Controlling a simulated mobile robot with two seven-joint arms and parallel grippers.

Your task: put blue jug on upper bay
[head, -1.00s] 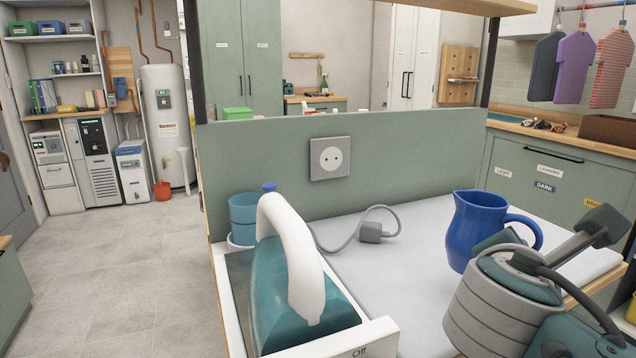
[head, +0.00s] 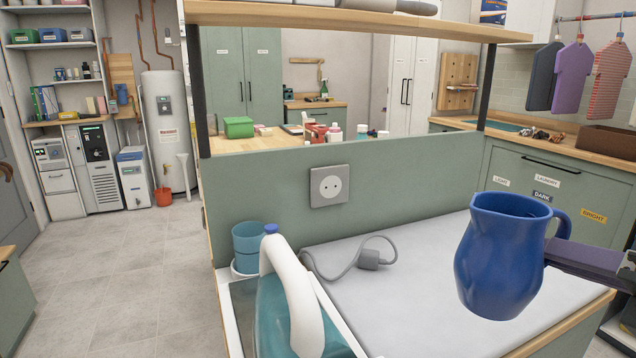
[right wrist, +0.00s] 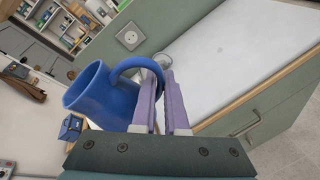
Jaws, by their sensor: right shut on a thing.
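The blue jug (head: 500,262) is held up at the right of the head view, above the front right of the white ironing surface, roughly upright. My right gripper (head: 560,250) comes in from the right and is shut on the jug's handle. In the right wrist view the jug (right wrist: 100,98) lies left of my gripper (right wrist: 166,80), with its handle between the two purple fingers. A wooden upper shelf (head: 300,22) runs above the green panel; I cannot tell for sure that it is the upper bay. My left gripper is not in view.
A grey plug and cord (head: 368,258) lie near the socket panel (head: 265,175). A blue item (head: 493,10) and grey objects sit on the upper shelf.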

